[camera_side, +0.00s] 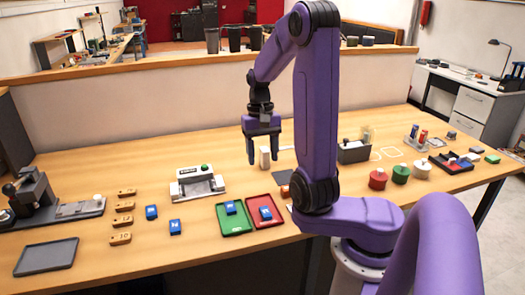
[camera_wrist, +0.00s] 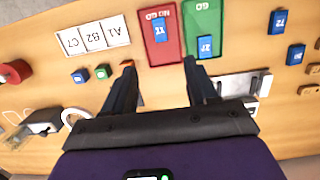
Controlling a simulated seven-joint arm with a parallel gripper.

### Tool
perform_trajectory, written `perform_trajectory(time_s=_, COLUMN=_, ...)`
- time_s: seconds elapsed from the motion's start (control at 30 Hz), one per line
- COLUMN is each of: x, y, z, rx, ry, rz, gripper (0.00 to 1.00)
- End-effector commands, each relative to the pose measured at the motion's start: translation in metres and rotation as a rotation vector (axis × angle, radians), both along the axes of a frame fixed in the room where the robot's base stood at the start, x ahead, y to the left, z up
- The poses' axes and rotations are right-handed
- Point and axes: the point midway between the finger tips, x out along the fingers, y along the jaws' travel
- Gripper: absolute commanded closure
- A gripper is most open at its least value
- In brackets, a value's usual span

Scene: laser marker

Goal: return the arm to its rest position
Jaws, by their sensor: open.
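My purple arm stands upright, and my gripper (camera_side: 263,152) hangs in the air above the wooden table, fingers down. In the wrist view my gripper (camera_wrist: 158,68) has its two dark fingers apart, with nothing between them. The green GO tray (camera_side: 228,214) and red NO GO tray (camera_side: 257,203) lie side by side on the table. A blue block (camera_side: 231,208) sits in the green tray and another blue block (camera_side: 266,213) in the red one. A grey-white fixture with a green button (camera_side: 197,184) stands left of the trays.
Two blue blocks (camera_side: 175,227) and several tan tags (camera_side: 122,222) lie left of the trays. A grey tray (camera_side: 46,257) and a dark machine (camera_side: 36,195) are at far left. Red, green and white knobbed weights (camera_side: 377,179) stand right of my arm. A low partition (camera_side: 150,100) runs behind.

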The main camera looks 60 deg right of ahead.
Motion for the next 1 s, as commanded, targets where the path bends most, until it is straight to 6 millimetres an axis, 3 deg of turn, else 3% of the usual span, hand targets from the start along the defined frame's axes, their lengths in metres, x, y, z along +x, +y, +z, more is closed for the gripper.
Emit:
perform_trajectory(time_s=0.47, x=0.004, y=0.002, z=0.007, rx=-0.001, ry=-0.002, rz=0.023, gripper=0.43)
perform_trajectory(time_s=1.0, x=0.036, y=0.056, z=0.009, rx=-0.020, ry=-0.039, rz=0.442, gripper=0.43)
